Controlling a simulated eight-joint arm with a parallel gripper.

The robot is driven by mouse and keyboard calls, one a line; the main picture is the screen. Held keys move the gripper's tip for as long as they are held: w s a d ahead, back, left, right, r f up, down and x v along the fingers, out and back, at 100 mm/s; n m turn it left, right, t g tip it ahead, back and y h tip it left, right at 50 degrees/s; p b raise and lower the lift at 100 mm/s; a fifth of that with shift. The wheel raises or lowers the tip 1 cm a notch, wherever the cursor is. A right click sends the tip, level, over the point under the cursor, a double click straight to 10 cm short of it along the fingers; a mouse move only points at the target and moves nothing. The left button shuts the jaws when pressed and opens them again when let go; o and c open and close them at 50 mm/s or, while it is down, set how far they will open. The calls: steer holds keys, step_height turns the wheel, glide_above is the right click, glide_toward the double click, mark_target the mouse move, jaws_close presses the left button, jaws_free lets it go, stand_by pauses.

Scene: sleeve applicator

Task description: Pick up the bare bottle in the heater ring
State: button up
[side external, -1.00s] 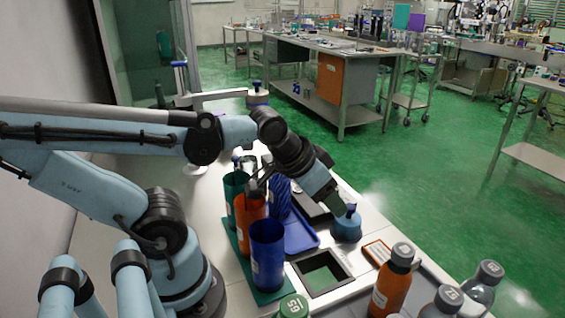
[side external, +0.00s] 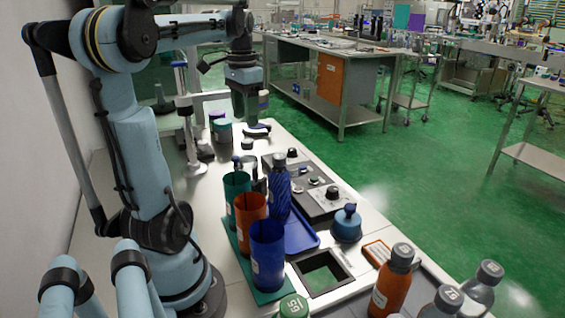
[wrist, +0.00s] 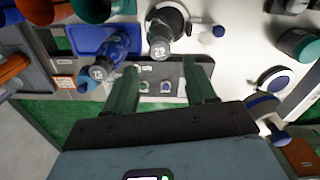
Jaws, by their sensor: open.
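The bare bottle (wrist: 160,42), clear and grey with a dark cap marked 29, stands in a round heater ring (wrist: 176,12) at the top middle of the wrist view. In the side view it is largely hidden behind the coloured sleeves. My gripper (side external: 246,118) points down high over the far part of the bench in the side view. In the wrist view my gripper (wrist: 161,75) has its two green fingers wide apart with nothing between them. The bottle lies beyond the fingertips, not touched by them.
A blue-sleeved bottle (side external: 280,190) stands on a blue tray (side external: 301,238). Green (side external: 237,190), orange (side external: 250,222) and blue (side external: 267,255) sleeves stand close by. A control box with knobs (side external: 312,200) lies along the bench edge. A blue domed part (side external: 347,225) stands nearer.

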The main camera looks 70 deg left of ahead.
mark_target(247, 140)
steer(key=shift+f, duration=4.45)
steer(key=c, duration=0.8)
steer(key=shift+r, duration=3.75)
